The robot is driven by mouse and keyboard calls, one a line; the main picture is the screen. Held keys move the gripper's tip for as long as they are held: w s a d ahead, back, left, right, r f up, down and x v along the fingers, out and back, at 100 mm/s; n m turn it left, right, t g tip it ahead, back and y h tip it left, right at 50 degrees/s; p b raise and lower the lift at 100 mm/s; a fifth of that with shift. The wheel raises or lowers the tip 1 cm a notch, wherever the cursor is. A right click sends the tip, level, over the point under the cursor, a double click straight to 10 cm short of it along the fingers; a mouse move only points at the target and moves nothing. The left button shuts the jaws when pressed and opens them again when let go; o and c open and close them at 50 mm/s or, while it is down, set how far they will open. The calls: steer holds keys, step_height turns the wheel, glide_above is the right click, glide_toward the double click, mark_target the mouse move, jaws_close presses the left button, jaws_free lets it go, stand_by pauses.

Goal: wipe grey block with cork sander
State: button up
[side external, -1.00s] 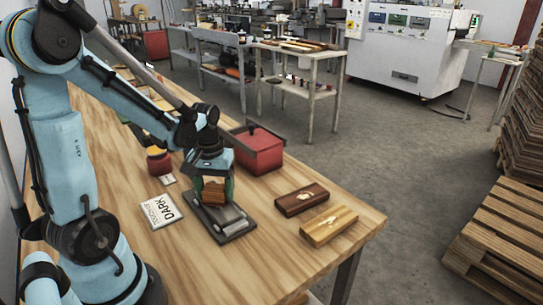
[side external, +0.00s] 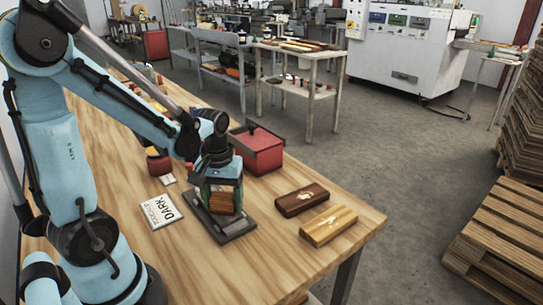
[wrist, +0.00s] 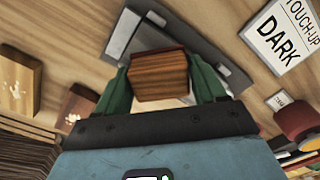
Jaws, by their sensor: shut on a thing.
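My gripper (side external: 222,201) is shut on a brown, wood-grained block, apparently the cork sander (wrist: 158,76). The sander sits between the two green fingers in the wrist view. Under it lies a flat dark grey piece with lighter bars at its ends, apparently the grey block or its holder (side external: 237,228); it also shows in the wrist view (wrist: 190,40). The sander is over the middle of this piece and hides part of it. I cannot tell whether the sander's underside touches it.
A white card reading "TOUCH-UP DARK" (side external: 160,211) lies to the left. A red container (side external: 259,152) stands behind. The front right of the table (side external: 295,265) is clear.

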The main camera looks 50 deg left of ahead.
steer(key=shift+d, duration=0.5)
steer(key=shift+r, duration=0.2)
steer(key=shift+s+r, duration=0.1)
steer(key=shift+r, duration=3.9)
